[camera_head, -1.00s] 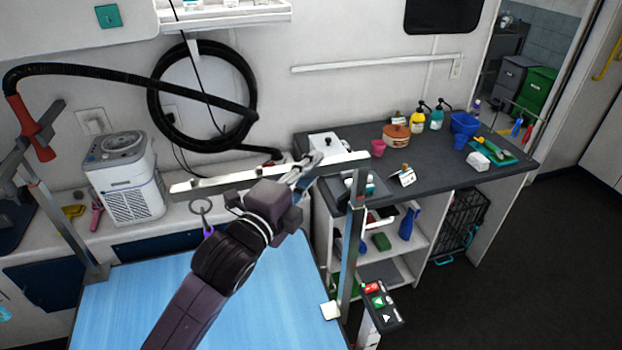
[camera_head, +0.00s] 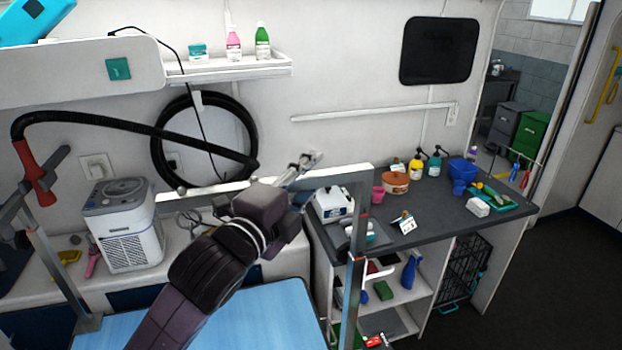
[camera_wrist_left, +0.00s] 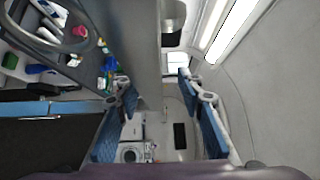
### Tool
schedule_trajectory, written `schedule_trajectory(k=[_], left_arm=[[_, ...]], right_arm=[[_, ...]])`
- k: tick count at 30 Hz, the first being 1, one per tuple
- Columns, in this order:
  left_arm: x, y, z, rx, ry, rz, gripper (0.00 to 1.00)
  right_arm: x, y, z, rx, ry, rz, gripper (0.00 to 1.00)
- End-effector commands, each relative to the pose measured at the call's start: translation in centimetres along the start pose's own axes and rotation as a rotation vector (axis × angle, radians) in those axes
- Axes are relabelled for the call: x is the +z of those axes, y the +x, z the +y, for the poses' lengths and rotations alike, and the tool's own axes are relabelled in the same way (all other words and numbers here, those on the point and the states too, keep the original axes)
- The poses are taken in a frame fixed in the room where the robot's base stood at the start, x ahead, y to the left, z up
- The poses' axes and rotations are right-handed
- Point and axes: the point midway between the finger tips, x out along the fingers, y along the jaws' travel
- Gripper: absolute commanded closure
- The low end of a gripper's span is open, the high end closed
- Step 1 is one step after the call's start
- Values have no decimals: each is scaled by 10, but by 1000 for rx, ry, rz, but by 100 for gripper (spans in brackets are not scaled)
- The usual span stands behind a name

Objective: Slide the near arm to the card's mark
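The near arm is a pale metal bar (camera_head: 342,174) at the top of an upright post (camera_head: 355,245) by the blue table's (camera_head: 260,318) right side. My left gripper (camera_head: 304,168) is at this bar, towards its right end. Its fingers are partly hidden by its own wrist. In the left wrist view the gripper (camera_wrist_left: 160,105) has its two blue-padded fingers wide apart. I cannot tell whether it touches the bar. A small white card (camera_head: 407,224) stands on the dark counter; its print is too small to read. My right gripper is out of view.
The dark counter (camera_head: 450,212) holds a white box (camera_head: 333,205), bottles and a blue tub (camera_head: 463,171). Another post (camera_head: 62,255) stands at the table's left. A black hose (camera_head: 110,122) hangs over a white machine (camera_head: 128,230). Dark floor is open at the right.

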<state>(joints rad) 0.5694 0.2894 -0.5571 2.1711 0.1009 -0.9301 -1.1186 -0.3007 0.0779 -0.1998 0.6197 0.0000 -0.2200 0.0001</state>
Motion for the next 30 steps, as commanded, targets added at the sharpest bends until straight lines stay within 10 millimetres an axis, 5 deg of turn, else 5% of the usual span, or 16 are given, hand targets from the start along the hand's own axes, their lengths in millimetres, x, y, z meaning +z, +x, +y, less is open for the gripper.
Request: schedule_trajectory(k=[9, 21, 30], left_arm=[[0, -4, 5, 10, -1, 1, 64], [0, -61, 3, 7, 1, 0, 64], [0, -75, 2, 6, -1, 0, 64]], right_arm=[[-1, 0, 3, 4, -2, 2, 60], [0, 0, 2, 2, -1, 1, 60], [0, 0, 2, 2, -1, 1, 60]])
